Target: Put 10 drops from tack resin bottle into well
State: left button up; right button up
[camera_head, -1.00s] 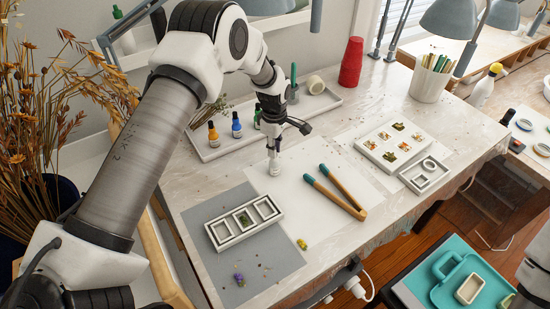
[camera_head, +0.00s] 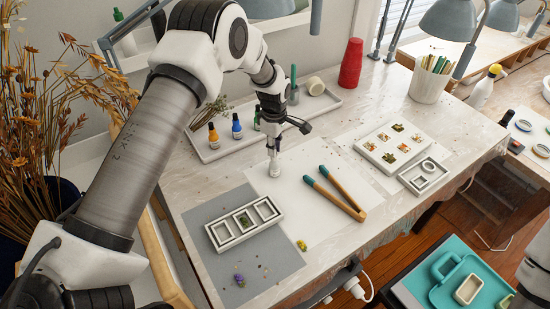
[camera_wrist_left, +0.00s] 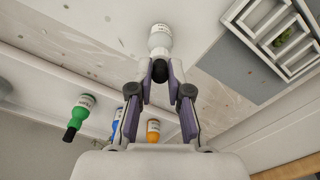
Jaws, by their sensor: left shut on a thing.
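My left gripper (camera_head: 273,146) is shut on the black cap end of a small white bottle (camera_head: 275,168). The bottle also shows in the left wrist view (camera_wrist_left: 160,38), with the cap between the fingertips (camera_wrist_left: 160,70). It looks upright at the table surface; I cannot tell whether it touches. Its label is not readable. The middle well (camera_head: 243,220) holds something green. My right gripper is not in view.
Orange (camera_head: 213,137), blue (camera_head: 237,128) and green (camera_head: 257,122) bottles stand in a tray (camera_head: 215,153) behind. Wooden tongs (camera_head: 338,194) lie right of my left gripper. A white tray (camera_head: 372,151) with small pieces lies farther right. The white sheet has free room.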

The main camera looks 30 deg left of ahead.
pick_arm(q)
jog(key=shift+r, duration=0.15)
notch_tip(320, 180, up, 8)
jog(key=p, duration=0.6)
jog(key=shift+r, duration=0.15)
